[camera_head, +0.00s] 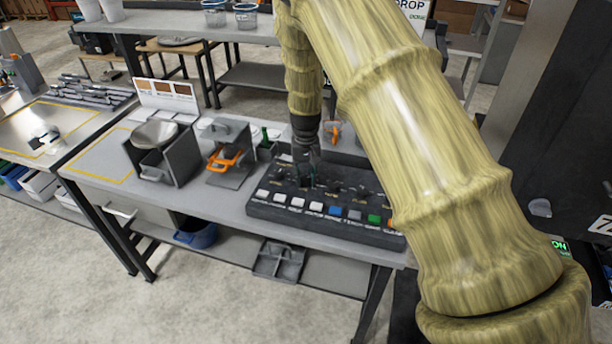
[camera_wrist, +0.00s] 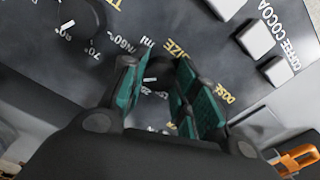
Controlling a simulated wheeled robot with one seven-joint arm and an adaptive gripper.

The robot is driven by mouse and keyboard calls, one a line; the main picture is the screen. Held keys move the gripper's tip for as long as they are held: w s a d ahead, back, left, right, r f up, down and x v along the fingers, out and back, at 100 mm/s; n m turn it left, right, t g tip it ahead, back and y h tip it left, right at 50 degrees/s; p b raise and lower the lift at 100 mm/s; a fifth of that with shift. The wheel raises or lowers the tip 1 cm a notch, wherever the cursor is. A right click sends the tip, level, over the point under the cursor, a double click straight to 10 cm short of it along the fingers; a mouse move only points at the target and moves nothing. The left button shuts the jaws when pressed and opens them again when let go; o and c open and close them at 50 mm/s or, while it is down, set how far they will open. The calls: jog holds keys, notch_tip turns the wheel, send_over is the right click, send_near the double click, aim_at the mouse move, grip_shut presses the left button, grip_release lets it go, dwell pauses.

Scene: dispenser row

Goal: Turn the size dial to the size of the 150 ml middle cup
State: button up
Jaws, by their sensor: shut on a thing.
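My gripper (camera_wrist: 168,92) is over the dark control panel (camera_wrist: 210,30), its two green-padded fingers closed around a small dark dial (camera_wrist: 158,74) beside the yellow SIZE lettering. The fingers hide most of this dial and parts of its white scale marks, so its setting cannot be read. In the head view my gripper (camera_head: 306,172) reaches down onto the rear left part of the panel (camera_head: 262,211). Clear cups (camera_head: 214,17) stand on the back bench; their sizes are too small to read.
Another dial (camera_wrist: 75,20) with temperature-like numbers is near the fingers. White, blue and green buttons (camera_head: 335,211) line the panel's front. An orange-handled device (camera_head: 224,160) and a grey bin unit (camera_head: 155,150) stand left of it. My arm covers the panel's right side.

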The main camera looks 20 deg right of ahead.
jog(key=shift+n, duration=0.3)
jog(key=n+b, duration=0.1)
jog(key=n, duration=0.2)
jog(key=shift+w+n+b, duration=0.1)
jog(key=shift+n+b, duration=0.2)
jog(key=shift+n, duration=0.1)
jog(key=n+b, duration=0.1)
jog(key=n, duration=0.3)
jog(key=shift+n, duration=0.3)
jog(key=n, duration=0.4)
jog(key=shift+r, duration=0.1)
jog(key=shift+n, duration=2.3)
jog(key=o, duration=1)
jog(key=shift+o, duration=0.2)
